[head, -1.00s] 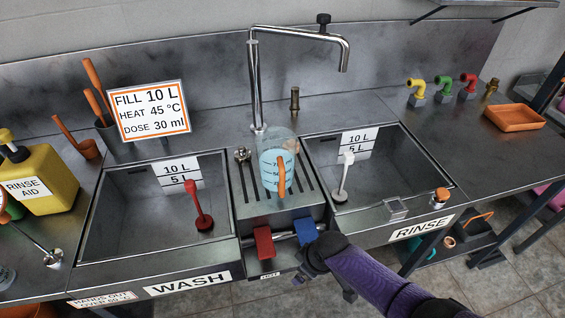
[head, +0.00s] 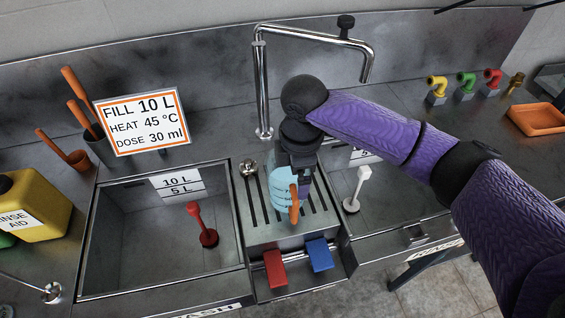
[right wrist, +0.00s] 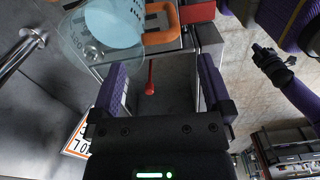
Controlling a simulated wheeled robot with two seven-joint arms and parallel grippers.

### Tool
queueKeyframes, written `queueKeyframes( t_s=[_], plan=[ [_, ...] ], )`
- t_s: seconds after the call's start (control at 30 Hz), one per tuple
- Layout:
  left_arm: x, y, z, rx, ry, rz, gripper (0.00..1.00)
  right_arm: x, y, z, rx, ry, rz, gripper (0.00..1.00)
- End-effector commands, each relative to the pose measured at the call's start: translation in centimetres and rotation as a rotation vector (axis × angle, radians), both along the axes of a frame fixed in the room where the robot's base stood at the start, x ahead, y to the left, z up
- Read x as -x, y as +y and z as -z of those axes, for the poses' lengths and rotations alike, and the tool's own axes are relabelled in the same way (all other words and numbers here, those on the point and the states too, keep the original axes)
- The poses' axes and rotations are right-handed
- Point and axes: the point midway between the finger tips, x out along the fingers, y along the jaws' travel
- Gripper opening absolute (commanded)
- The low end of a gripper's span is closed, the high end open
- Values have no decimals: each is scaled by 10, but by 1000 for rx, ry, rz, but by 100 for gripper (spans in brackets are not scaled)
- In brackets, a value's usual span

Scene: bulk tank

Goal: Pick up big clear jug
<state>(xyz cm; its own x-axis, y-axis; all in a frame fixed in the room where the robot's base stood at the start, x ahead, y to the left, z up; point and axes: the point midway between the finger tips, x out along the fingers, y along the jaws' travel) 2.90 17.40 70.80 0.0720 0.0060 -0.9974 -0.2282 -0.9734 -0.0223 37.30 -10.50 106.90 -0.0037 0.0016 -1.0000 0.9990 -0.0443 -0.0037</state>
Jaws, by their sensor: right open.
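The big clear jug (head: 281,187) stands on the slotted drainer between the two sinks, with a pale blue band and an orange handle (head: 294,204) facing the front. My right gripper (head: 300,180) is above and beside the jug and covers its upper part in the head view. In the right wrist view the jug (right wrist: 112,25) and its orange handle (right wrist: 172,28) lie ahead of the open, empty fingers (right wrist: 163,62). A black gripper (right wrist: 272,66) at the right of that view appears to be my left one; its jaws are unclear.
The wash sink (head: 130,283) with a red plunger (head: 206,236) is left of the drainer. A rinse sink with a white plunger (head: 351,205) is right. A tall faucet (head: 262,90) rises behind. Red (head: 275,270) and blue (head: 319,255) pedals are in front.

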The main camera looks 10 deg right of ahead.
Motion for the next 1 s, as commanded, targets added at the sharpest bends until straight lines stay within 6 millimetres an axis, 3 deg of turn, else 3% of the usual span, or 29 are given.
queueKeyframes(
  t_s=[0.07, 0.53, 0.8, 0.83, 1.0],
  plan=[
    [0, 0, 2, -1, 0, 0, 0, 1, 0, 5, 4, 3, -4, 100],
    [9, 9, 25, -15, 20, 4, 0, 4, 4, 92, 3, 2, -2, 100],
    [8, 6, 25, -11, 18, 3, 0, 3, 4, 99, 3, -1, -4, 100],
    [8, 6, 25, -9, 17, 3, 0, 3, 4, 99, 3, -1, -4, 98],
    [6, 2, 25, -4, 13, 2, 0, 3, 4, 98, 2, 0, -4, 62]
  ],
)
